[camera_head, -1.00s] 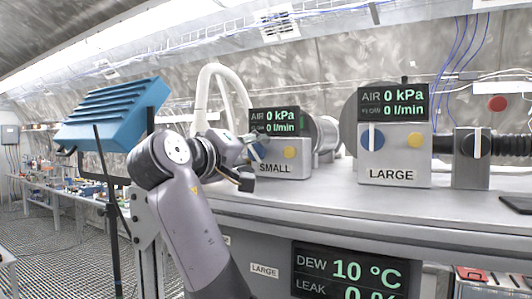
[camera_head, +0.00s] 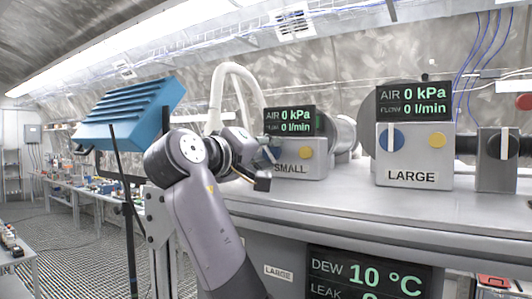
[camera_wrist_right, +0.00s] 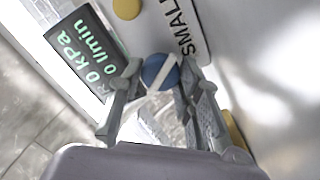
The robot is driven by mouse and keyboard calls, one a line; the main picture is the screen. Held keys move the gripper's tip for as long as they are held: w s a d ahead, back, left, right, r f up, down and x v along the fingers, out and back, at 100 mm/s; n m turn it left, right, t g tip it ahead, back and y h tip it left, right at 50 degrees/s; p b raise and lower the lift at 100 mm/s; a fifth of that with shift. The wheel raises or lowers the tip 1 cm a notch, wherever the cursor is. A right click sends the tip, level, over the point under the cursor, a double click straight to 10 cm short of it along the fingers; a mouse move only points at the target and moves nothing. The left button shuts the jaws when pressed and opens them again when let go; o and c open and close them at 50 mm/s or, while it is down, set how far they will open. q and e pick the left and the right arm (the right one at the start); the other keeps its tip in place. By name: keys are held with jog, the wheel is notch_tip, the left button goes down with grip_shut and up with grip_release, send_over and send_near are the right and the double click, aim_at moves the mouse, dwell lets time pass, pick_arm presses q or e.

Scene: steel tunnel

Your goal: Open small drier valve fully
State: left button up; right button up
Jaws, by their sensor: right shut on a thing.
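The small drier unit (camera_head: 298,168) is a grey box with a SMALL label and a display reading 0 kPa and 0 l/min. Its valve is a round blue knob (camera_wrist_right: 157,69) with a white bar, on the front beside a yellow button (camera_head: 306,153). In the right wrist view the bar lies slanted to the label's line. My right gripper (camera_wrist_right: 158,80) is shut on the knob, one finger on each side. In the head view my right gripper (camera_head: 258,164) covers much of the knob. My left gripper is not in view.
The large drier unit (camera_head: 414,183) stands to the right, its blue knob (camera_head: 391,139) with the white bar vertical. A black knob (camera_head: 503,145) sits farther right. A white hose (camera_head: 216,100) arches behind the small unit. The bench top (camera_head: 350,200) in front is clear.

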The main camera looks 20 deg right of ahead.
jog(key=c, duration=0.3)
jog(key=shift+c, duration=0.2)
